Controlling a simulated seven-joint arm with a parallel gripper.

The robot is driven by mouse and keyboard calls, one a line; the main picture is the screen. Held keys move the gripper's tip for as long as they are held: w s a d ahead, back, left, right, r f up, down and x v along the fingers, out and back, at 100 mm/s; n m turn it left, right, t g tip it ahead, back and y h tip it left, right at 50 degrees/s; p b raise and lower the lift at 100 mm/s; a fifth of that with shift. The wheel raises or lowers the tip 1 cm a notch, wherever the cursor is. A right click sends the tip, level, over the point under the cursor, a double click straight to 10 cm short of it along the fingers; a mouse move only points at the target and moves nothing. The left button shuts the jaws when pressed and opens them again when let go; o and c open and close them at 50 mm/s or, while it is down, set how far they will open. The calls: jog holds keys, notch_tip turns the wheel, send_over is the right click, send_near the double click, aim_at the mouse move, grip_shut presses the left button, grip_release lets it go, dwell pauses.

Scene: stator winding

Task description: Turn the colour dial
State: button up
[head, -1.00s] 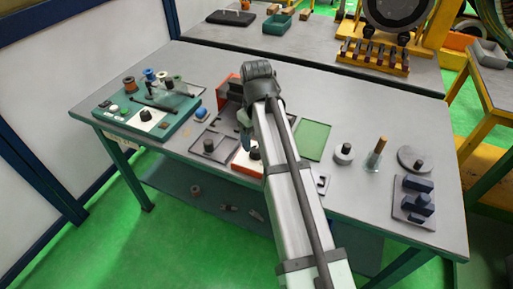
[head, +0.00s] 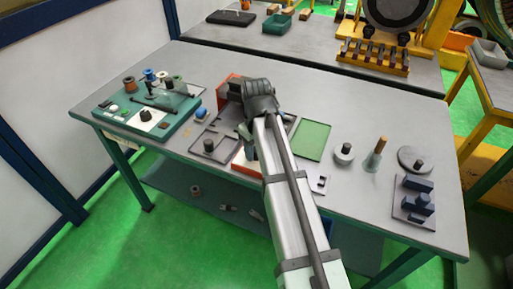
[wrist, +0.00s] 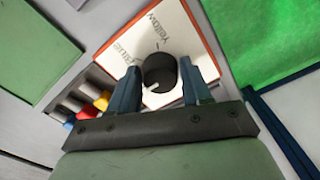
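The colour dial is a round black knob (wrist: 159,72) with a white pointer mark, on a white panel (wrist: 190,48) edged in orange. In the wrist view the panel bears the word "Yellow" and a second word, seemingly "Blue". The pointer faces the lower left. My gripper (wrist: 160,64) has its two blue-grey fingers apart, one on each side of the knob. Only narrow gaps show, and I cannot tell whether either finger touches it. In the head view my gripper (head: 247,127) is above the orange-sided box (head: 243,164), and my arm hides the knob.
Red, yellow and blue pieces (wrist: 87,108) lie left of the panel in the wrist view. A green mat (head: 314,140) lies right of my arm. Spindles and a fixture (head: 416,205) stand at the right.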

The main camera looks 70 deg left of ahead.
jog(key=c, duration=0.7)
jog(key=shift+o, duration=0.2)
jog(key=m, duration=0.5)
jog(key=shift+m, duration=0.3)
jog(key=m, duration=0.5)
jog(key=shift+s+m, duration=0.1)
jog(key=shift+m, duration=0.6)
jog(key=o, duration=1.1)
jog(key=shift+c, duration=0.2)
